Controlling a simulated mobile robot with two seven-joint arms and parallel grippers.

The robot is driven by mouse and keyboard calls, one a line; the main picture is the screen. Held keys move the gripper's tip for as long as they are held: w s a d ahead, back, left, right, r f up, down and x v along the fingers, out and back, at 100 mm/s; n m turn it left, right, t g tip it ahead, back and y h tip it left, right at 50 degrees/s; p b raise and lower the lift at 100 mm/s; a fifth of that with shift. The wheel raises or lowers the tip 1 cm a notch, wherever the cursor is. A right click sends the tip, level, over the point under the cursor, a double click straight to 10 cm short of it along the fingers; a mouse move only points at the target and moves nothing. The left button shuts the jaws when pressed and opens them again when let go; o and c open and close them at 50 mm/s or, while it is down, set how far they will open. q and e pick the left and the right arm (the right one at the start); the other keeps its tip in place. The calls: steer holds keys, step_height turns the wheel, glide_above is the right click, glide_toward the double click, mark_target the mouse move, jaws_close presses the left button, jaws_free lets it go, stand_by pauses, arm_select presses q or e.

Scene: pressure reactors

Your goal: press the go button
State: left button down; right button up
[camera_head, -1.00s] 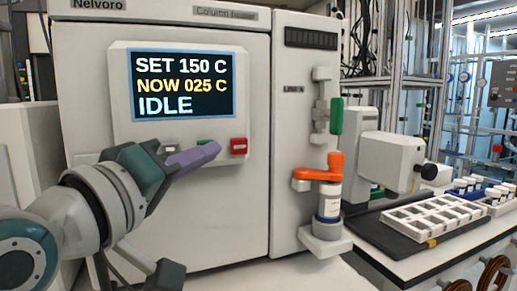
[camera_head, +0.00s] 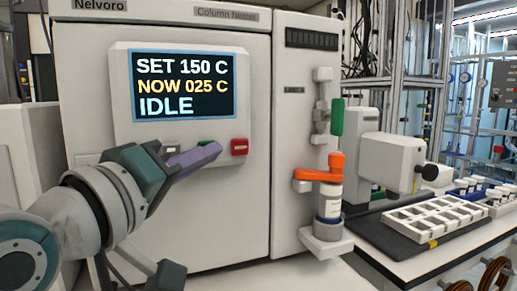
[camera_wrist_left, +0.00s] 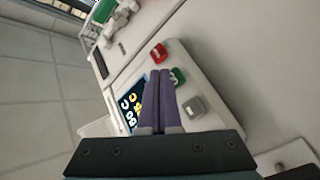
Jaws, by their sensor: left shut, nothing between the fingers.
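The go button appears to be the green one (camera_head: 206,141), on the panel below the screen. In the head view it is mostly hidden behind my left gripper's fingers. The left wrist view shows the green button (camera_wrist_left: 178,77) close beside the fingertips, between a red button (camera_wrist_left: 158,53) and a grey button (camera_wrist_left: 195,107). My left gripper (camera_head: 215,150) is shut and empty, with its purple fingers pointing at the panel. I cannot tell whether the tips touch the button. The screen (camera_head: 184,85) reads SET 150 C, NOW 025 C, IDLE. My right gripper is not in view.
The red button (camera_head: 239,146) sits just right of the fingertips. Right of the panel, an orange lever (camera_head: 318,174) sits over a white bottle (camera_head: 329,200), below a green handle (camera_head: 337,117). A white vial rack (camera_head: 435,218) stands on the bench farther right.

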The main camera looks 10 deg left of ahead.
arm_select(q)
steer(key=shift+w, duration=0.1)
stand_by(0.7)
steer(key=shift+w+a, duration=0.25)
steer(key=shift+w+a, duration=0.2)
steer(key=shift+w, duration=0.1)
stand_by(0.7)
steer(key=shift+d, duration=0.1)
steer(key=shift+s+d+p, duration=0.35)
steer(key=shift+s+p, duration=0.3)
steer(key=shift+p, duration=0.05)
